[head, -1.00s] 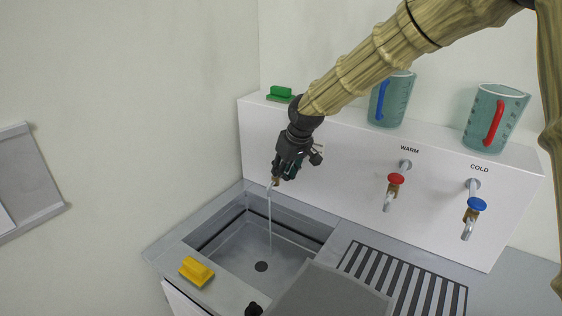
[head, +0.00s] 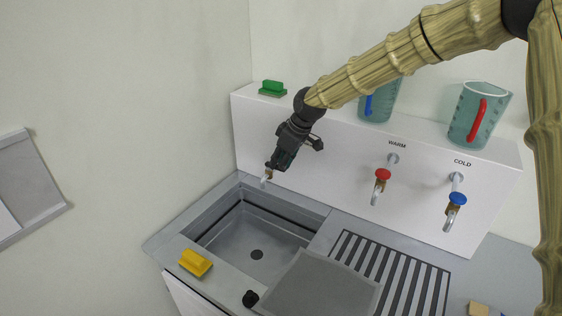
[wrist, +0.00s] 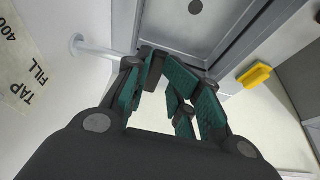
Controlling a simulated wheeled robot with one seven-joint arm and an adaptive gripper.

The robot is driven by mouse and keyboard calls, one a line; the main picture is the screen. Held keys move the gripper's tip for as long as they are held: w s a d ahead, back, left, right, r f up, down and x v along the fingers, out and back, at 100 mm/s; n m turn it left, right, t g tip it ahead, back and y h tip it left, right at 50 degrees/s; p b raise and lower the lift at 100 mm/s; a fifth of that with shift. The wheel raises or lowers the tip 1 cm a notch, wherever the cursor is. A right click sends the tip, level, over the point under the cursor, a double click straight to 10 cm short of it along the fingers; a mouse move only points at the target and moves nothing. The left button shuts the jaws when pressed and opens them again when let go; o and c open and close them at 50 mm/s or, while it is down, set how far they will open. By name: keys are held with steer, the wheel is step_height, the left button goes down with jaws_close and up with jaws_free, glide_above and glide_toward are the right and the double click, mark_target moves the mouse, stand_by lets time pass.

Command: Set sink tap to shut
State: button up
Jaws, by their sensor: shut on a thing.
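The sink tap (head: 265,181) sticks out from the white wall panel over the basin. Only its spout end and a bit of brown body show in the head view; its handle is hidden by my gripper (head: 271,165). In the wrist view the tap's pale pipe (wrist: 95,48) runs from the wall to my gripper (wrist: 168,78), whose teal-padded fingers are around the top of the tap, shut on its handle. No water stream shows below the spout. The sink basin (head: 225,238) lies below, with a dark drain.
A warm tap (head: 382,175) with a red handle and a cold tap (head: 456,199) with a blue handle are on the panel to the right. A yellow sponge-like block (head: 195,262) sits on the sink's front rim. Two jugs and a green block stand on the ledge.

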steer(key=shift+w+f, duration=0.1)
steer(key=o, duration=0.8)
steer(key=shift+c, duration=0.2)
steer(key=shift+o, duration=0.4)
steer(key=shift+w+f, duration=0.2)
steer(key=shift+w, duration=0.1)
steer(key=shift+s+r, duration=0.1)
steer(key=shift+s, duration=0.05)
steer(key=v, duration=1.2)
steer(key=shift+a, duration=0.1)
